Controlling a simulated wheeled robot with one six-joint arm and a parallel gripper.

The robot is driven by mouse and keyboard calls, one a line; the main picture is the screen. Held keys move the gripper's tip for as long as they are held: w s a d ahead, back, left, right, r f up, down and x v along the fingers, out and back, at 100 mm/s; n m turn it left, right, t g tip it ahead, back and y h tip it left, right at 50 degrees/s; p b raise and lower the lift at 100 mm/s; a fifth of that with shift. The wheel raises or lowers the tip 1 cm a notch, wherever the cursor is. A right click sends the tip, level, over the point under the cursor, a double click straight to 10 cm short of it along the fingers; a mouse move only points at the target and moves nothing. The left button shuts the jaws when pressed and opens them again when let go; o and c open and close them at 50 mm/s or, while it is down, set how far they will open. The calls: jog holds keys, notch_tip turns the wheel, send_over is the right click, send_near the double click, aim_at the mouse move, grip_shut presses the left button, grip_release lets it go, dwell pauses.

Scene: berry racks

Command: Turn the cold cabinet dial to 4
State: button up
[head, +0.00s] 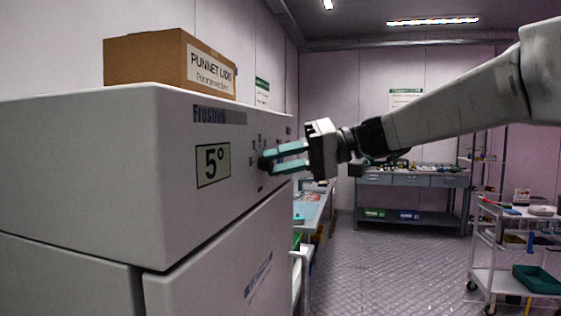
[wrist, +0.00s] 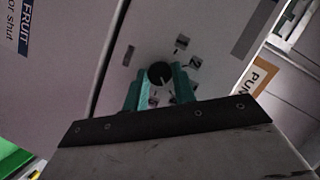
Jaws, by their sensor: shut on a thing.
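The cold cabinet (head: 80,180) is a large white unit at the left of the head view. Its display (head: 212,165) reads 5°. The black round dial (head: 264,163) sits on its front panel, right of the display.
A cardboard box (head: 150,62) labelled punnet lids stands on top of the cabinet. A grey workbench (head: 415,180) stands at the back, and a white trolley (head: 505,215) with a green tray stands at the right. The floor between is clear.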

jog(key=o, duration=1)
jog(key=shift+v, duration=3.95)
jog(key=shift+w, duration=0.1)
